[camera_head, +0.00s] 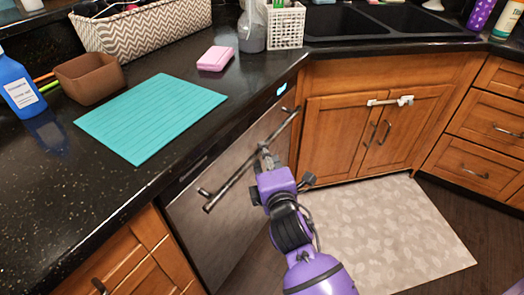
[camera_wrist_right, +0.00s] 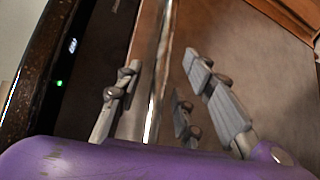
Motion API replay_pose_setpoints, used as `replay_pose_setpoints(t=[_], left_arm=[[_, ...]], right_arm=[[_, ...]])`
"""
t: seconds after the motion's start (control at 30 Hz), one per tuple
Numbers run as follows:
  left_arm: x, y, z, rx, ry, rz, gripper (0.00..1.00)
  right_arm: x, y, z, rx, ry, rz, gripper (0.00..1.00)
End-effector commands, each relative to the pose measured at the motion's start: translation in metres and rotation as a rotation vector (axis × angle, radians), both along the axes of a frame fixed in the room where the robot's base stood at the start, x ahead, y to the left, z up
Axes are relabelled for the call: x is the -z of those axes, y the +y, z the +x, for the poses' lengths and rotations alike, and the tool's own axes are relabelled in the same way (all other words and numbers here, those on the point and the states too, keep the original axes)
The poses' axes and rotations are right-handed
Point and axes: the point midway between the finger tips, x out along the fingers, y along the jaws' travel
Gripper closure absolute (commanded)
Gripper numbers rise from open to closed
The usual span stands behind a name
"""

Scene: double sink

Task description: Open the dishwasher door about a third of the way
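The dishwasher door (camera_head: 225,214) is a brown-grey metal panel under the counter at the centre left of the head view. It looks shut, standing about flush with the cabinets. Its long bar handle (camera_head: 236,182) runs along the upper part of the door. My right gripper (camera_head: 266,158) is at the handle, right of the bar's middle. In the right wrist view the bar (camera_wrist_right: 157,85) passes between the fingers of my right gripper (camera_wrist_right: 160,65). The fingers are apart, with gaps on both sides of the bar. My left gripper is not in view.
The black counter (camera_head: 110,185) overhangs the door and carries a teal mat (camera_head: 150,115), a pink sponge (camera_head: 215,58) and a brown bowl (camera_head: 90,77). Wooden sink cabinets (camera_head: 345,130) stand to the right. A pale rug (camera_head: 400,230) lies on the open floor.

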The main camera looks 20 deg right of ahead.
Motion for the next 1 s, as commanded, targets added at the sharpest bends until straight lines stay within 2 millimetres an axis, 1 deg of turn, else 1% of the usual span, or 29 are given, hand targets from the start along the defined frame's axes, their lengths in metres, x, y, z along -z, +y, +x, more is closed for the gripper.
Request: replay_pose_setpoints(t=[0.03, 0.1, 0.23, 0.4, 0.6, 0.87, 1.0], left_arm=[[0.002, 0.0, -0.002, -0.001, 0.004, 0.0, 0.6], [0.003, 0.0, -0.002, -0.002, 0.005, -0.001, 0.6], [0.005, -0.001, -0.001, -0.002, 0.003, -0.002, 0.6], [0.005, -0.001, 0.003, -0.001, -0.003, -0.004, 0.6], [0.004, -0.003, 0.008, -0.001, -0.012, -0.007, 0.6], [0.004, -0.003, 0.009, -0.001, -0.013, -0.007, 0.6], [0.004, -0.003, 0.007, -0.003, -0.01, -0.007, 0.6]], right_arm=[[0.002, 0.0, 0.009, -0.001, 0.0, 0.001, 0.65], [0.003, -0.002, 0.019, -0.001, 0.0, 0.002, 0.65], [0.006, -0.004, 0.033, -0.001, 0.001, 0.002, 0.65], [0.006, -0.005, 0.039, 0.0, 0.002, 0.003, 0.65], [0.006, -0.005, 0.039, 0.0, 0.002, 0.003, 0.65], [0.007, -0.005, 0.039, 0.0, 0.002, 0.003, 0.99], [0.007, -0.005, 0.039, 0.0, 0.002, 0.003, 1.0]])
